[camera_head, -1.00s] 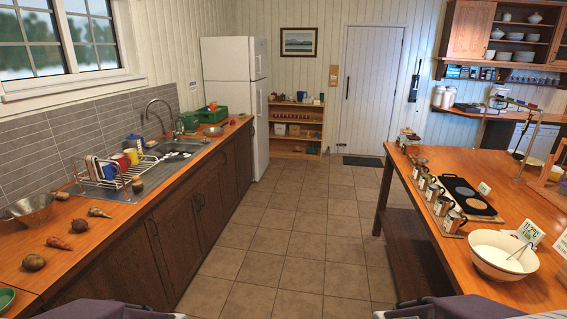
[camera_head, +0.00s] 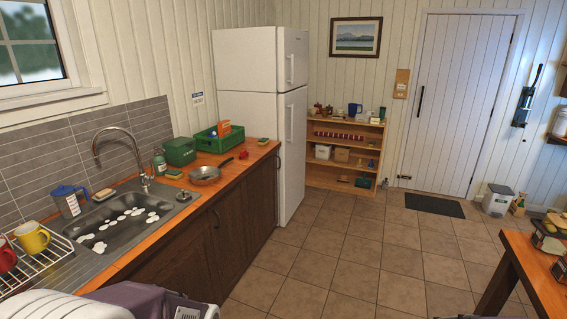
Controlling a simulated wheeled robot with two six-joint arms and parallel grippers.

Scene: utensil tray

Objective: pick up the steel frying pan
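The steel frying pan (camera_head: 204,175) sits on the wooden counter (camera_head: 236,163) to the right of the sink. Its dark handle points up and to the right, toward the back of the counter. Both my grippers are out of view. Only parts of my own arms show along the bottom edge, well short of the pan.
The sink (camera_head: 112,230) holds white suds. A dish rack with mugs (camera_head: 32,238) stands at the near left. A green crate (camera_head: 219,139), a green box (camera_head: 180,151) and sponges lie around the pan. The tiled floor (camera_head: 322,262) is clear; a table (camera_head: 541,277) stands right.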

